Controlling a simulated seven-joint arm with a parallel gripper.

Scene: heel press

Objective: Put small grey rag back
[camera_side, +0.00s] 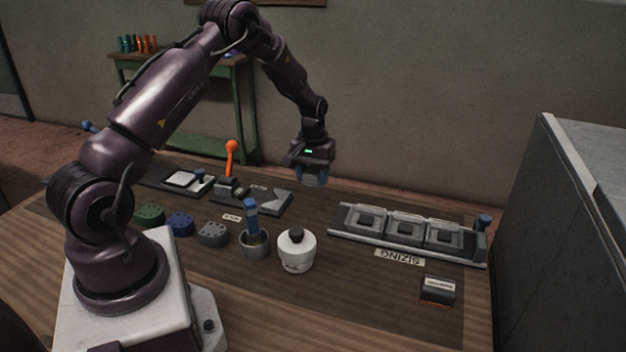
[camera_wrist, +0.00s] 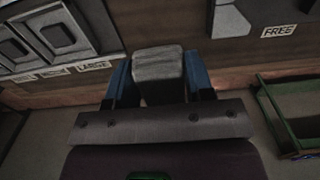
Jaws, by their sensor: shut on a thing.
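My gripper (camera_side: 312,181) is up above the back middle of the bench, to the left of the sizing rack. In the wrist view my gripper's blue fingers (camera_wrist: 160,85) are shut on a small grey block-like piece (camera_wrist: 158,68). Its top looks smooth with rounded edges. I cannot tell from its look whether it is the small grey rag. In the side view it is mostly hidden by the fingers. The sizing rack (camera_side: 335,232) has three framed compartments, each with a grey square inside. No other rag is clearly seen.
A white pot (camera_side: 297,256) and a grey cup (camera_side: 254,246) holding a blue-handled tool stand mid-bench. Green, blue and grey blocks (camera_side: 213,235) lie left of them. An orange lever (camera_side: 231,158) rises behind. A labelled dark block (camera_side: 438,290) sits front right. A FREE label (camera_wrist: 279,31) shows.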

